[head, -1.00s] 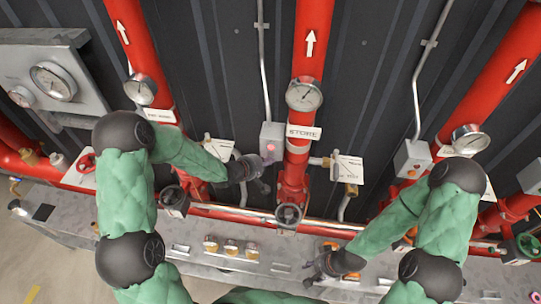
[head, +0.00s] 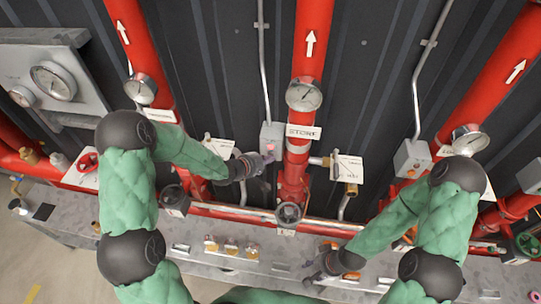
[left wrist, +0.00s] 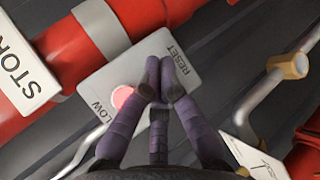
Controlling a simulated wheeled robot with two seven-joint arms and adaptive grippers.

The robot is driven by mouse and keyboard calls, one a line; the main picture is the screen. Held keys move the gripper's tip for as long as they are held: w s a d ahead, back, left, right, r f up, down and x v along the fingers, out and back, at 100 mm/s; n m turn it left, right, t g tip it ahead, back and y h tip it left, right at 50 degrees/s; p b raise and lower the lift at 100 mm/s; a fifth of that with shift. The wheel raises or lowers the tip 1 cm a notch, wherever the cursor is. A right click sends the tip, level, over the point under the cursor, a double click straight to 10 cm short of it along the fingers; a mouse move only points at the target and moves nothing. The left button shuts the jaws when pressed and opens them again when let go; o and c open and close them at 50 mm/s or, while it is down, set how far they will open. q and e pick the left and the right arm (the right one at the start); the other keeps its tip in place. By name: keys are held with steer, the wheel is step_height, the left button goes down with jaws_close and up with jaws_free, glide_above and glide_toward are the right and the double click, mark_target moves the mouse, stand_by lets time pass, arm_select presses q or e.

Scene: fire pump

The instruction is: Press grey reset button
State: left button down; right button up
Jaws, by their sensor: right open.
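A light grey control box (left wrist: 120,62) labelled RESET fills the middle of the left wrist view. No grey reset button is visible; the fingertips cover the area beside the RESET label. My left gripper (left wrist: 166,78) has its purple-grey fingertips together, in front of the box face; contact cannot be told. It shows in the head view (head: 262,162). My right gripper (head: 318,270) is open above the grey ledge, away from the box.
Red pipes (head: 313,40) with gauges (head: 304,95) run up the dark wall. The STORE sign (left wrist: 18,75) is beside the box. A valve with a white tag (head: 348,170) is to its right. A grey ledge (head: 200,262) with brass fittings runs below.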

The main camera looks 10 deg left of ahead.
arm_select(q)
steer(key=shift+w, duration=0.2)
steer(key=shift+s, duration=0.15)
stand_by(0.5)
steer(key=shift+s, duration=0.75)
steer(key=s, duration=0.5)
stand_by(0.9)
